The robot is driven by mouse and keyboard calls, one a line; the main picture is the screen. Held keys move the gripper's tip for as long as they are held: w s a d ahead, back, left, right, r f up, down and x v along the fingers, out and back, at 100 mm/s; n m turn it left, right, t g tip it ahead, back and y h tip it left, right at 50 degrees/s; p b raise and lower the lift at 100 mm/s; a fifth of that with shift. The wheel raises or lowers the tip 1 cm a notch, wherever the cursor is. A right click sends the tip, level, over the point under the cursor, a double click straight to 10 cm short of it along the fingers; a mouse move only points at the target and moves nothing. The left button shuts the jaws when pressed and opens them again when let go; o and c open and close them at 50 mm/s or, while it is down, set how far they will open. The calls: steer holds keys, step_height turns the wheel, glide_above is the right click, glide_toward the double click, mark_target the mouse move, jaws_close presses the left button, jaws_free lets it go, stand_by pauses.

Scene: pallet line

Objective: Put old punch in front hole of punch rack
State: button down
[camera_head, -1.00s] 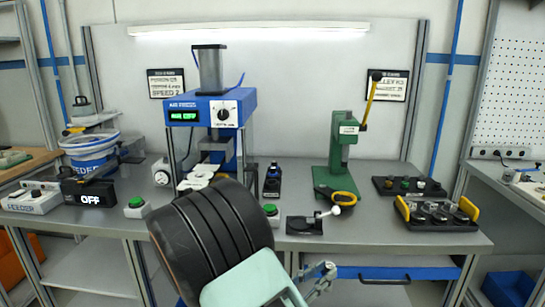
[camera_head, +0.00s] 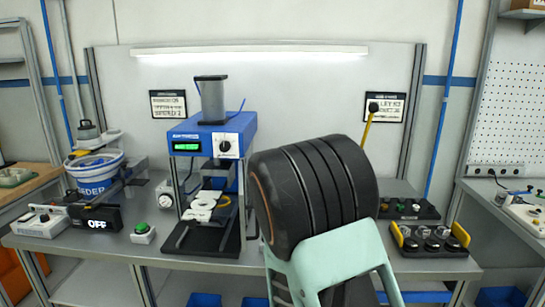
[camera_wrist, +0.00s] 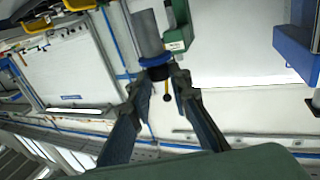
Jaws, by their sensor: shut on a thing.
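In the wrist view my gripper (camera_wrist: 160,76) is shut on a grey cylinder with a blue collar, which I take to be the old punch (camera_wrist: 148,32). In the head view my dark, ribbed arm hides the gripper and the punch. At the right of the bench stand a black rack with yellow end handles (camera_head: 430,254), holding several metal pieces, and a low black rack (camera_head: 384,211) with several small pieces behind it. I cannot tell which of them is the punch rack, nor see its front hole clearly.
A blue press (camera_head: 212,135) with a green display stands at the middle left. The yellow lever (camera_head: 367,128) shows above my arm.

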step_height(320, 180, up, 12)
steer(key=w+a+n+t+y+p, duration=0.1)
steer(key=n+y+p, duration=0.4)
steer(key=y+p, duration=0.2)
steer(key=shift+a+t+y+p, duration=0.2)
steer(key=shift+t+y+p, duration=0.1)
steer(key=shift+p, duration=0.75)
steer(key=shift+d, duration=0.1)
